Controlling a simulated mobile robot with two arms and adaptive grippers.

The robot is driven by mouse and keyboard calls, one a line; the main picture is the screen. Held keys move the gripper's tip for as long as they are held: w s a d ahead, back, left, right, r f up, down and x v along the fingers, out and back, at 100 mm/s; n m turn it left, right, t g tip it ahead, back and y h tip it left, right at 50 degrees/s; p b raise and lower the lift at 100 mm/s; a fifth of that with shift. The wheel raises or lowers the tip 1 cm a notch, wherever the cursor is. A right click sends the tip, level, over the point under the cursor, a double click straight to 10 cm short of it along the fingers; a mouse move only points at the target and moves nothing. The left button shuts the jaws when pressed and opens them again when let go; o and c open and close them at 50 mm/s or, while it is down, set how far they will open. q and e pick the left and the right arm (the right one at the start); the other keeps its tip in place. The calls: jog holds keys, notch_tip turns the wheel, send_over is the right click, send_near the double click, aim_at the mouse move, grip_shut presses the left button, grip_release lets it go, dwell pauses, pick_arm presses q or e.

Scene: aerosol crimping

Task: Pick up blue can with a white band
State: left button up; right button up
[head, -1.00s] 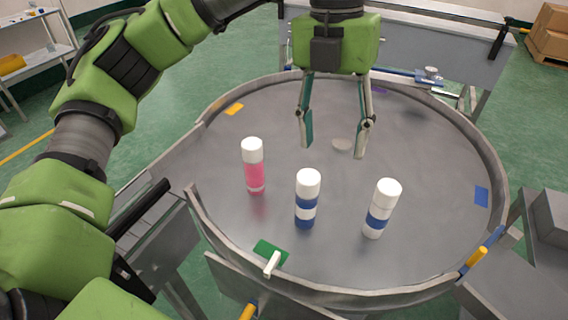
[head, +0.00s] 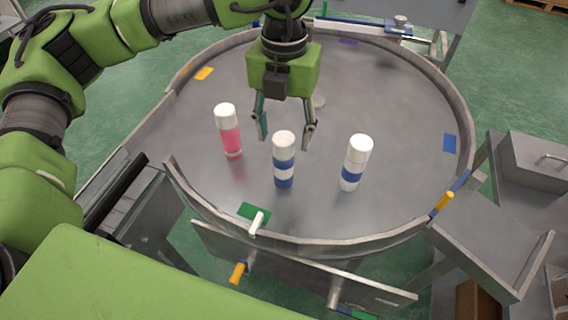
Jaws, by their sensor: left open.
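The blue can with a white band (head: 284,161) stands upright on the round grey table (head: 390,95), with a white cap on top. My left gripper (head: 284,142) is open and points down. Its two fingers show just behind and above this can's cap, one to each side of it in the picture. I see nothing between the fingers. I cannot tell exactly how high they are above the table. My right gripper is not in the head view.
A pink can with a white cap (head: 229,131) stands to the left. A white can with a blue band (head: 355,163) stands to the right. A raised rim (head: 330,249) runs round the table.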

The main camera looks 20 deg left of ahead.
pick_arm(q)
jog(key=shift+a+f, duration=0.1)
jog(key=shift+f, duration=1.15)
grip_shut()
jog(key=shift+w+r, duration=0.1)
jog(key=shift+r, duration=0.1)
